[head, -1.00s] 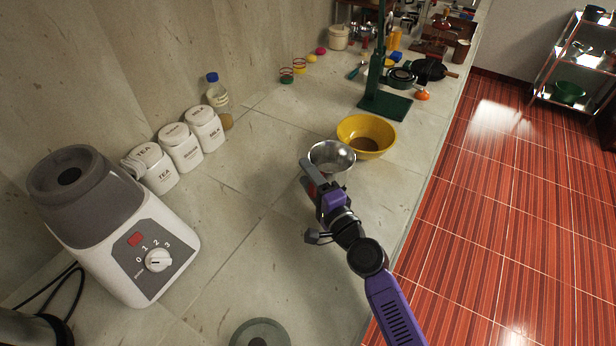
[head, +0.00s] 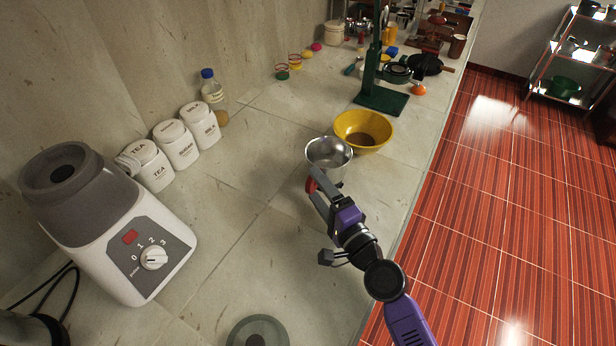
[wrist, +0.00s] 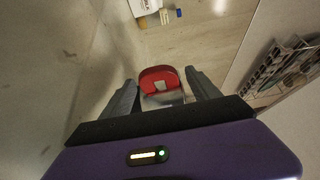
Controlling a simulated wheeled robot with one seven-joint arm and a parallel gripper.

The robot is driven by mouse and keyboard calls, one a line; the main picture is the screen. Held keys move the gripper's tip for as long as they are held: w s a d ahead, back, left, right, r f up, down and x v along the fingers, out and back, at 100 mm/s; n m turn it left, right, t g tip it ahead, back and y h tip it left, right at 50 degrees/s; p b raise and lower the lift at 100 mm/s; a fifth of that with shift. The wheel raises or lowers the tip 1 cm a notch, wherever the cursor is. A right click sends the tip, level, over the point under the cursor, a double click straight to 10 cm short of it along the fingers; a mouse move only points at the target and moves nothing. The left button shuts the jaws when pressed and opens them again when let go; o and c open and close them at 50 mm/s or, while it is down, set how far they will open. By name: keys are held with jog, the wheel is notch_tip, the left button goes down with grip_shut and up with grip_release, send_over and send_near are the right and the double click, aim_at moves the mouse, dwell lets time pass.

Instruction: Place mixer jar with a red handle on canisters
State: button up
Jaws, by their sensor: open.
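The mixer jar (head: 329,154) is a silver metal cup standing on the counter in front of a yellow bowl. Its red handle (head: 311,185) faces my gripper. My gripper (head: 317,188) is open at the handle in the head view. In the wrist view, the red handle (wrist: 160,79) lies between the two open fingers (wrist: 160,95), with a gap on each side. The canisters (head: 176,144) are three white lidded jars in a row against the wall at left, labelled TEA, SUGAR and MILK.
A white and grey mixer base (head: 110,220) with a dial stands at left. The yellow bowl (head: 363,130) is close behind the jar, with a green stand (head: 381,98) beyond. A bottle (head: 213,95) stands by the canisters. The counter between canisters and jar is clear.

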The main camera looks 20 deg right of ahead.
jog(key=s, duration=0.4)
jog(key=s+b, duration=0.1)
jog(key=shift+s+d, duration=0.25)
jog(key=shift+s, duration=0.15)
jog(key=shift+s+d+r+n+h, duration=0.2)
jog(key=shift+d+r+n+h, duration=0.45)
jog(key=shift+r+n, duration=0.35)
jog(key=s+n, duration=0.2)
jog(key=s, duration=0.1)
jog(key=s+n+h, duration=0.1)
jog(key=s+n, duration=0.1)
jog(key=s, duration=0.1)
jog(key=s+n, duration=0.2)
jog(key=s, duration=0.1)
jog(key=shift+s+d+h, duration=0.2)
jog(key=shift+d+h, duration=0.05)
jog(key=shift+d, duration=0.05)
jog(key=s+a+n+g, duration=0.1)
jog(key=s+n, duration=0.3)
jog(key=s, duration=0.7)
jog(key=s+a+r+n+g+y, duration=0.1)
jog(key=s+n, duration=0.3)
jog(key=s, duration=0.7)
jog(key=shift+s+a+n+g, duration=0.2)
jog(key=shift+a+n+g, duration=0.25)
jog(key=shift+a, duration=0.4)
